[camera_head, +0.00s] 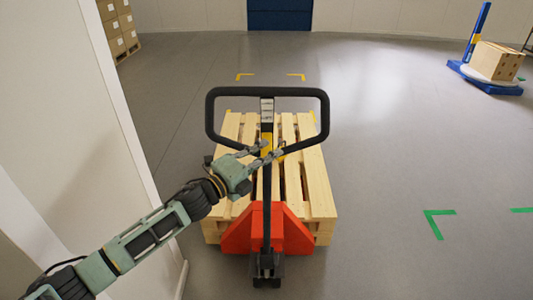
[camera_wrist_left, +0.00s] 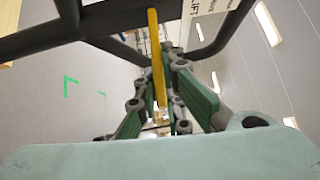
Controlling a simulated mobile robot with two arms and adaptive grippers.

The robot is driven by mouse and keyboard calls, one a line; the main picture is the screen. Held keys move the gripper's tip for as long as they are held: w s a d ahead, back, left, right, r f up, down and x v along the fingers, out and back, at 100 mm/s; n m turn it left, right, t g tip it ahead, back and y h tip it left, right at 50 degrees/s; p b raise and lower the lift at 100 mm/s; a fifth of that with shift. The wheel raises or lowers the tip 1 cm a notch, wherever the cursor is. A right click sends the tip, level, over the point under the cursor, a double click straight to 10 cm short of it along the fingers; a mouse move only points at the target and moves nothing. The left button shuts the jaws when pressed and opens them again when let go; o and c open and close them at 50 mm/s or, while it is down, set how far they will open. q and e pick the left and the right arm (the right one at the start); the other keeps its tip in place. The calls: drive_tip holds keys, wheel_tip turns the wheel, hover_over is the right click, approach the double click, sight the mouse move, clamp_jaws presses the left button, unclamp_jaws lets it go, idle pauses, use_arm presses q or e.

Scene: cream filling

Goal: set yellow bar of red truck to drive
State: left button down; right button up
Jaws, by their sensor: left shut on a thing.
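The red truck (camera_head: 235,236) is a hand pallet truck, standing under a wooden pallet. Its black loop handle (camera_head: 326,110) rises upright in front of the pallet. The yellow bar (camera_head: 266,141) is on the handle's column below the loop; it also shows in the left wrist view (camera_wrist_left: 156,55). My left gripper (camera_head: 268,156) is at the column just below the loop. In the left wrist view the fingers (camera_wrist_left: 158,105) are on both sides of the yellow bar's lower end, shut on it. Part of the bar is hidden by the fingers. My right gripper is not in view.
The wooden pallet (camera_head: 318,185) lies behind the red base. A white wall (camera_head: 70,120) stands close on the left beside my left arm. Green floor marks (camera_head: 436,222) lie at the right. The floor (camera_head: 385,160) right of the pallet is clear. A blue machine (camera_head: 490,84) with a box stands far right.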

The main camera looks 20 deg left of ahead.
use_arm(q)
drive_tip(key=shift+w+r, duration=0.1)
drive_tip(key=shift+r, duration=0.6)
drive_tip(key=c, duration=1.9)
unclamp_jaws()
drive_tip(key=shift+o, duration=0.2)
drive_tip(key=shift+f, duration=0.35)
drive_tip(key=v, duration=1.2)
drive_tip(key=shift+o, duration=0.2)
